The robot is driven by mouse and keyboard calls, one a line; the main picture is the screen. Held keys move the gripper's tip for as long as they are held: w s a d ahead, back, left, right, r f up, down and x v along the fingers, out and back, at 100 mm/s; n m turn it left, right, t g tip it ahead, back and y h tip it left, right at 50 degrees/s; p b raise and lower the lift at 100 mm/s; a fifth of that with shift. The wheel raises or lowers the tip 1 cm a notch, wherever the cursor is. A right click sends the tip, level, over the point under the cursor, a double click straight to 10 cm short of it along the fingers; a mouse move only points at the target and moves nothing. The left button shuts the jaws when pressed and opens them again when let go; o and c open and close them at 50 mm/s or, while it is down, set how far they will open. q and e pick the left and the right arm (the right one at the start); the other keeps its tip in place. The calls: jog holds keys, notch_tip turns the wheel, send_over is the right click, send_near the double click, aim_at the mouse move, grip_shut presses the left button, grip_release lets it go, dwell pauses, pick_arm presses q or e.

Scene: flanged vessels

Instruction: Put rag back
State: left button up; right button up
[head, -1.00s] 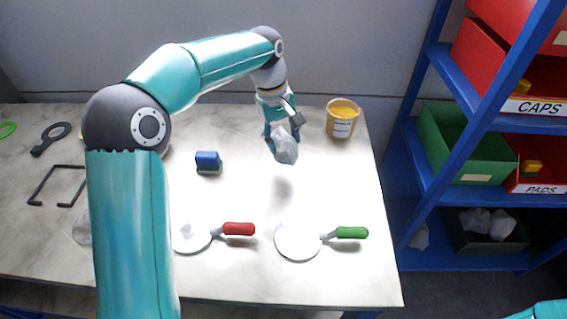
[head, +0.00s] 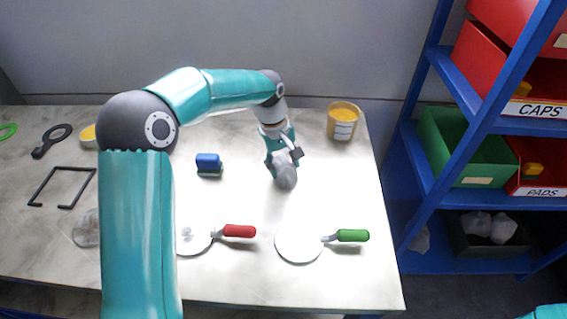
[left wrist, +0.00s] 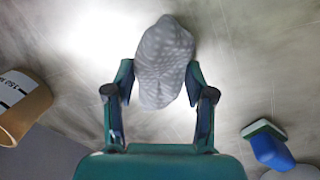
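The grey crumpled rag (head: 286,179) is between the fingers of my left gripper (head: 281,160), low over the right half of the table. In the left wrist view the rag (left wrist: 164,62) sticks out past the fingertips of my left gripper (left wrist: 160,82), with one finger on each side. Whether the rag touches the table is hard to tell. Other pale rags (head: 490,227) lie in a dark bin (head: 492,248) on the lowest shelf at the right. My right gripper is out of view.
A yellow-topped tub (head: 342,122) stands at the table's back right. A blue block-like tool (head: 208,162), a red-handled disc tool (head: 238,231) and a green-handled one (head: 350,236) lie nearby. The blue shelf rack (head: 420,180) stands right of the table.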

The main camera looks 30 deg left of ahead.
aim_at(276, 166)
pick_arm(q)
jog(key=o, duration=0.3)
jog(key=shift+o, duration=0.2)
jog(key=shift+r, duration=0.15)
notch_tip(276, 166, up, 12)
jog(key=a, duration=0.1)
jog(key=shift+s+a+p, duration=0.3)
jog(key=shift+a+p, duration=0.05)
jog(key=shift+a, duration=0.05)
jog(key=shift+f, duration=0.2)
